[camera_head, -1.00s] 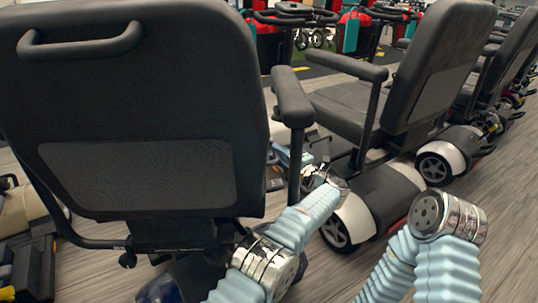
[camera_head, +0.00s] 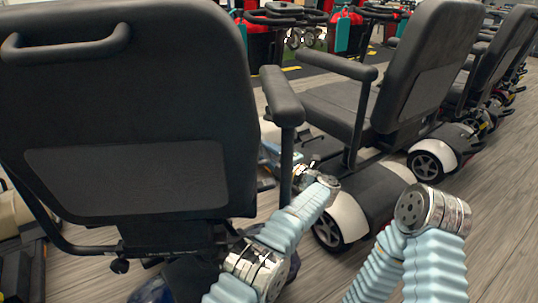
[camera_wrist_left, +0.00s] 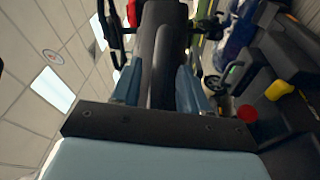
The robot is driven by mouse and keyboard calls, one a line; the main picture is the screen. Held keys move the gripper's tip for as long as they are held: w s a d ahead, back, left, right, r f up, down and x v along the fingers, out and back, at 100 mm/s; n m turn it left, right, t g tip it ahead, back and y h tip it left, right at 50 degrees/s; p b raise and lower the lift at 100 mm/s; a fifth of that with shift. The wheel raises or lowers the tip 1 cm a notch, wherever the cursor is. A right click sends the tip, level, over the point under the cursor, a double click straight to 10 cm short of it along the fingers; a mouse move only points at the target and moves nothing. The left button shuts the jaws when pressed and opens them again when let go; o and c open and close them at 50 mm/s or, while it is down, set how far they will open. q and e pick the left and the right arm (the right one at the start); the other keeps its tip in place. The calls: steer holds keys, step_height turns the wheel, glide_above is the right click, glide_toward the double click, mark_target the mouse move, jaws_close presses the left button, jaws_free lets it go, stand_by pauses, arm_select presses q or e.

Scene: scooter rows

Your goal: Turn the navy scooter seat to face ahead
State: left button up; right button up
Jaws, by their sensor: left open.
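The navy scooter's seat is a large black backrest (camera_head: 130,110) filling the left of the head view, its back toward me. Its right armrest (camera_head: 283,95) juts away from me on a post. The navy body (camera_head: 150,290) shows only partly below the seat. My left gripper (camera_head: 305,168) is just right of the armrest post, partly hidden by my wrist. My right gripper is out of view.
A neighbouring scooter with a black seat (camera_head: 430,65) and white rear fenders (camera_head: 345,215) stands close on the right, with more behind it. Red and teal scooters (camera_head: 345,30) stand at the back. Grey floor (camera_head: 490,215) is free at the right.

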arm_select(q)
steer(key=v, duration=1.3)
steer(key=shift+s+d+p, duration=0.25)
steer(key=shift+d+p, duration=0.05)
steer(key=shift+p, duration=0.1)
steer(key=shift+f, duration=0.1)
